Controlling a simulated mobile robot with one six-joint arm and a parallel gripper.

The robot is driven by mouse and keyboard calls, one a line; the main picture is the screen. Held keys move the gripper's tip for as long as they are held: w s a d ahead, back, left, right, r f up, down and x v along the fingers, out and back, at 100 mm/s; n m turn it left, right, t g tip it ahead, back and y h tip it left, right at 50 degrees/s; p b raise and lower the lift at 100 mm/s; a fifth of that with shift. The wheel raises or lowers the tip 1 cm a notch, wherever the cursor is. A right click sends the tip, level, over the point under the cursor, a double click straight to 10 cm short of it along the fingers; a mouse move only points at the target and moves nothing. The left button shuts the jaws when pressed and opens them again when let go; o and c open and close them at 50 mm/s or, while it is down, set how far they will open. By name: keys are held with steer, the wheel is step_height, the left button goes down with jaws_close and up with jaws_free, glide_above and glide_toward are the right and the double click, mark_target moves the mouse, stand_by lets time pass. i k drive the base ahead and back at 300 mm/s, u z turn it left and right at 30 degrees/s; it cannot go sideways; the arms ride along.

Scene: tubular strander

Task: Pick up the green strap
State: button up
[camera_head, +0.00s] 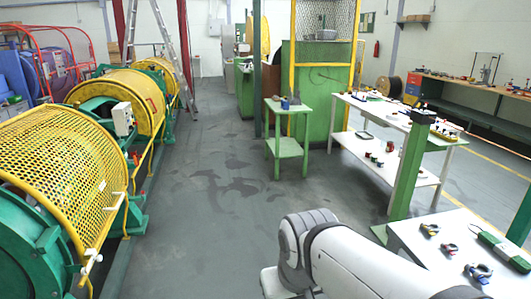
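I cannot make out a green strap for certain. A long green item with a pale section (503,249) lies on the white table at the lower right; I cannot tell whether it is the strap. My white and grey arm shows at the bottom centre and right, left of and partly in front of that table. My gripper is not in view, so its state and anything in it are hidden.
Small tools (479,271) lie near the green item on the white table (450,215). A green post (409,170) stands behind it, by a white two-level bench (385,120) holding small parts. A small green table (287,146) stands further back. Yellow-guarded machinery (65,155) lines the left; the middle floor is clear.

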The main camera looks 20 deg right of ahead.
mark_target(506, 252)
steer(key=i, duration=2.55)
steer(key=z, duration=3.55)
steer(key=i, duration=1)
steer(key=u, duration=0.05)
